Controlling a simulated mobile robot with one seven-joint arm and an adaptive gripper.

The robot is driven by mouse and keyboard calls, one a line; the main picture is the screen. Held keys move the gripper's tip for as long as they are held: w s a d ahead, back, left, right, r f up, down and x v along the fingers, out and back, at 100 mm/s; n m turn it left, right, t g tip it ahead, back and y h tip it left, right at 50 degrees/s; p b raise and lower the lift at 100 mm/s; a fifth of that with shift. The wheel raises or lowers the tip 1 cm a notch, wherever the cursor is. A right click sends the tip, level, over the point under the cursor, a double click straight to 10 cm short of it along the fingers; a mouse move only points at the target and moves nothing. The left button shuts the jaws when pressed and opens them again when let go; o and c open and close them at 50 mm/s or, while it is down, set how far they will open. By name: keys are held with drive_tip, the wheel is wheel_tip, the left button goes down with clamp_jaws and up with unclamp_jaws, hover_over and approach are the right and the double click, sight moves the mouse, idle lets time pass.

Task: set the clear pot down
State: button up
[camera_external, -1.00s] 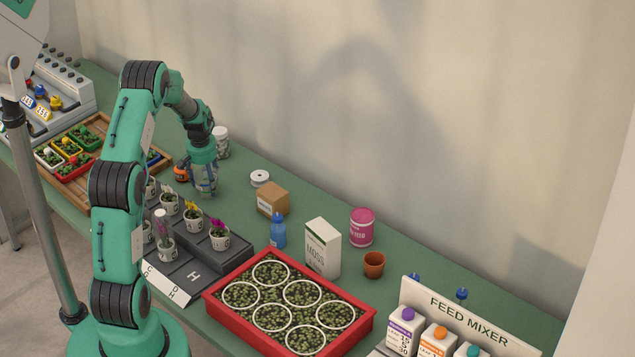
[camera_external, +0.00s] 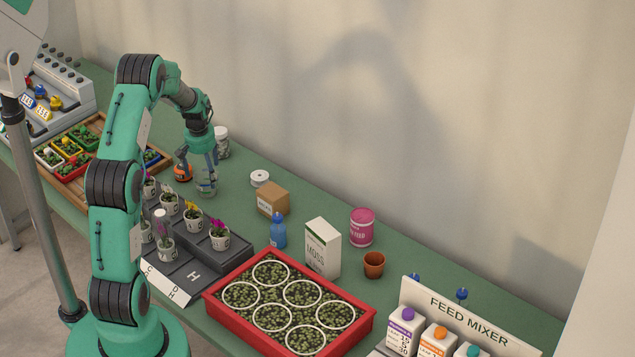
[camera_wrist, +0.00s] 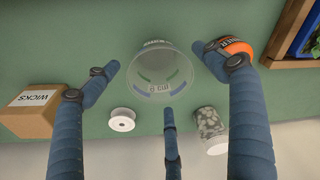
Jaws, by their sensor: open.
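The clear pot (camera_wrist: 160,78) stands on the green bench and shows in the wrist view with dark lettering on its wall. In the outside view the clear pot (camera_external: 207,187) is just below my gripper (camera_external: 205,172), partly hidden by it. My gripper (camera_wrist: 150,75) has its blue fingers spread apart around the pot in the wrist view. The fingertips show gaps to the pot's wall, and nothing is held between them. My gripper points down from above the pot.
A black stepped stand (camera_external: 230,252) holds several potted orchids. A wooden tray (camera_external: 102,122) lies to the left.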

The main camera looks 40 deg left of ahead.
wheel_tip(320, 180, up, 8)
drive_tip(key=p, duration=0.1)
drive_tip(key=shift+s+d+f, duration=0.25)
drive_tip(key=shift+s+d, duration=0.05)
drive_tip(key=shift+s, duration=0.1)
idle(0.6)
drive_tip(key=s+d+r+m+t, duration=0.1)
drive_tip(key=s+d+r, duration=0.2)
drive_tip(key=d+r, duration=0.5)
drive_tip(key=s+d+r+m, duration=0.2)
drive_tip(key=s+d+r, duration=0.1)
drive_tip(key=d+r, duration=0.6)
drive_tip(key=s+d+r+m+t, duration=0.1)
drive_tip(key=s+d+r, duration=0.3)
drive_tip(key=d+r, duration=0.4)
drive_tip(key=s+d+r+m+t, duration=0.1)
drive_tip(key=s+d+r+m, duration=0.1)
drive_tip(key=s+d, duration=0.6)
drive_tip(key=s+d+r+m+t+h, duration=0.1)
drive_tip(key=s+d+r+m, duration=0.1)
drive_tip(key=s+d, duration=0.7)
drive_tip(key=s, duration=0.7)
drive_tip(key=shift+d+r, duration=0.25)
drive_tip(key=shift+r, duration=0.1)
drive_tip(key=shift+s, duration=0.1)
